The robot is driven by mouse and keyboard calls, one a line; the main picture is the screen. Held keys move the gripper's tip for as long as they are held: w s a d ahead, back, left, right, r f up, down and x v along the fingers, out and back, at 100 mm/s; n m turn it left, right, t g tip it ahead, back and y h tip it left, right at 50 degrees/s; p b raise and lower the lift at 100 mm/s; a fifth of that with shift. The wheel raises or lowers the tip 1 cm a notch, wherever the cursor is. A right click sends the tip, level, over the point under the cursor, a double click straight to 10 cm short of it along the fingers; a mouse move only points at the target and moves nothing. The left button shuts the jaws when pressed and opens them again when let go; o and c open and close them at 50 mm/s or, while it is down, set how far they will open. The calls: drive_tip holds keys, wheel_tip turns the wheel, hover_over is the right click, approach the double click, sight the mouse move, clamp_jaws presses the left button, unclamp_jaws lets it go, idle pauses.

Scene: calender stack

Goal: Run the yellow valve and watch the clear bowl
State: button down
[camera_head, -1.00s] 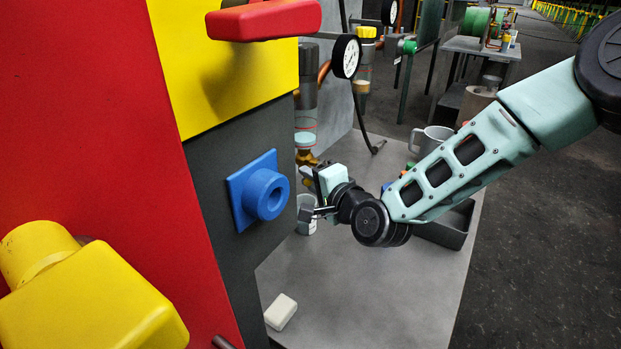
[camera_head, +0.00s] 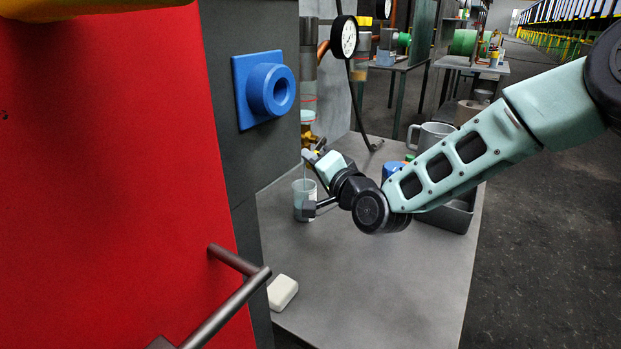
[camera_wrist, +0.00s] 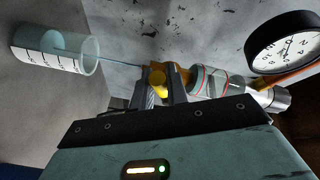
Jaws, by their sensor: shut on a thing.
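The yellow valve (camera_wrist: 157,77) sits on a tap at the end of a clear tube with red rings (camera_wrist: 215,82). My gripper (camera_wrist: 161,90) is shut on the valve, with a finger on either side. In the head view my gripper (camera_head: 314,158) is at the tap beside the dark panel, and hides most of the valve. A thin pale stream (camera_wrist: 115,62) runs from the tap into the clear bowl (camera_wrist: 78,55), a cup-like vessel with dark level marks. The bowl (camera_head: 303,212) stands upright on the grey table below the tap. Its liquid level is hard to read.
A round gauge (camera_head: 344,36) is beside the tube. A blue socket (camera_head: 268,90) juts from the dark panel. A dark bar handle (camera_head: 232,300) is on the red panel. A white block (camera_head: 282,292) lies on the table (camera_head: 380,290). A grey mug (camera_head: 430,136) stands behind my arm.

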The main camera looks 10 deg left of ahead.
drive_tip(key=shift+w+d+f+n+b, duration=0.1)
drive_tip(key=shift+w+f+n+b, duration=0.1)
drive_tip(key=shift+f+n+b, duration=0.7)
drive_tip(key=shift+r+y+b, duration=0.3)
drive_tip(key=shift+r, duration=0.15)
drive_tip(key=c, duration=1.4)
unclamp_jaws()
drive_tip(key=b+v, duration=0.1)
drive_tip(key=v, duration=1.6)
drive_tip(key=shift+s+f, duration=0.15)
drive_tip(key=shift+s, duration=0.1)
idle(2.9)
